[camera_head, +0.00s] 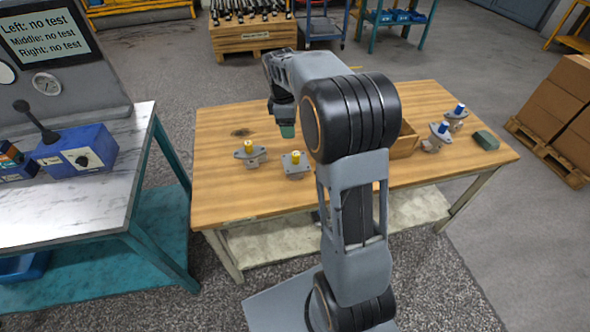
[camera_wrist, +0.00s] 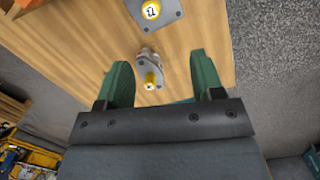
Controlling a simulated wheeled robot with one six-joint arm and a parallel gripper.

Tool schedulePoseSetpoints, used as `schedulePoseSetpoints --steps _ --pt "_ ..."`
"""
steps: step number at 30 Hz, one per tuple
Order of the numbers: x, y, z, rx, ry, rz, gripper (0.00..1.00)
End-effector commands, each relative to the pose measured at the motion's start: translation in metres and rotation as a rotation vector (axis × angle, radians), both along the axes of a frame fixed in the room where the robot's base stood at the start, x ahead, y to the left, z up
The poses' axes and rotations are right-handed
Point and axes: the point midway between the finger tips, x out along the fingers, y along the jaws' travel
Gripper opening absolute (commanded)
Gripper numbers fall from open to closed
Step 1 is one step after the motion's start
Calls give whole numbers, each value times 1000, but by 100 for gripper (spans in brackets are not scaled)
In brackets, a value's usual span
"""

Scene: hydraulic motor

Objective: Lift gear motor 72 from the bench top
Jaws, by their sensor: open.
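Two gear motors with yellow caps stand on the wooden bench top (camera_head: 225,190), one at the left (camera_head: 249,153) and one to its right (camera_head: 296,165). In the wrist view one yellow-capped motor (camera_wrist: 150,72) appears between the green fingers of my gripper (camera_wrist: 157,60). The other (camera_wrist: 153,13), on a square flange plate, is at the top edge. Their cap numbers are too small to read surely. My gripper is open and empty; in the head view its end (camera_head: 285,129) hangs above the bench behind the motors, partly hidden by my arm.
Two blue-capped motors (camera_head: 439,136) (camera_head: 457,114) and a dark green block (camera_head: 486,140) are at the bench's right. A wooden box (camera_head: 404,142) is partly behind my arm. A test bench (camera_head: 75,205) with a blue control box (camera_head: 78,152) stands left.

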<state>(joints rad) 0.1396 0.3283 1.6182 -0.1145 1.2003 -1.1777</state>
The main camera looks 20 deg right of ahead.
Motion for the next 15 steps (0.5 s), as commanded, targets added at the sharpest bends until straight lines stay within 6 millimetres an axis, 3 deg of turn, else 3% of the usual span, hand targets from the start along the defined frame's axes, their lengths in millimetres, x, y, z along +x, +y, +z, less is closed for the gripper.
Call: schedulePoseSetpoints --steps 5,15 --pt "13 -9 -27 -3 39 80 61" --pt "12 -15 -85 -3 42 93 61"
